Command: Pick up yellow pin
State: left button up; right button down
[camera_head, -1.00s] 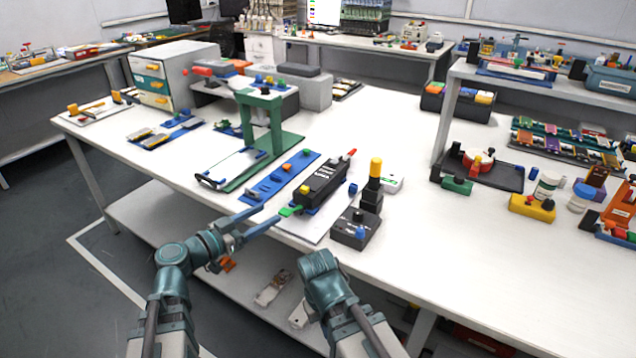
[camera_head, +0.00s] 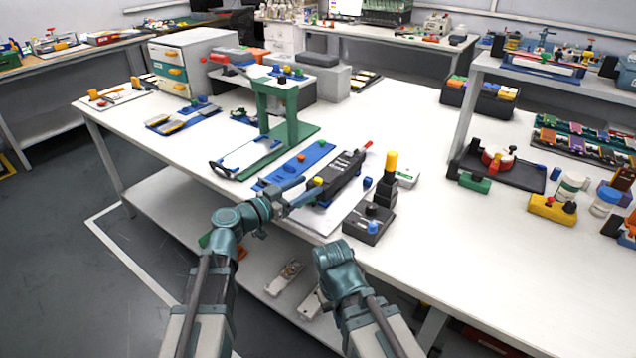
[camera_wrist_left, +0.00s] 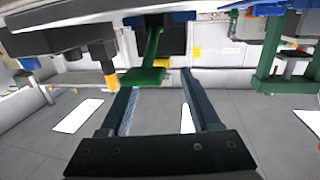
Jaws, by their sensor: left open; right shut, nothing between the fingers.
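A small yellow knob (camera_head: 318,181) sits at the near end of a black box (camera_head: 341,174). A taller post with a yellow top (camera_head: 391,161) rises from a black block (camera_head: 368,224); I cannot tell which is the pin meant. My left gripper (camera_head: 306,190) is open at the near end of the black box, close to the small knob; contact is unclear. In the left wrist view, which looks upside down, its fingers (camera_wrist_left: 160,82) are apart with nothing visibly held; a yellow tip (camera_wrist_left: 110,79) shows left of them. My right gripper (camera_head: 333,254) is shut and empty before the table edge.
A green stand (camera_head: 276,120) and blue strip (camera_head: 299,163) are left of the black box. The white table (camera_head: 470,255) is clear to the right of the black block.

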aim_at(315, 180)
pick_arm(q)
jog(key=shift+w, duration=0.1)
jog(key=x, duration=0.4)
jog(key=shift+w+a+f, duration=0.1)
jog(key=shift+w, duration=0.2)
jog(key=shift+w+d, duration=0.25)
jog(key=shift+d, duration=0.15)
grip_shut()
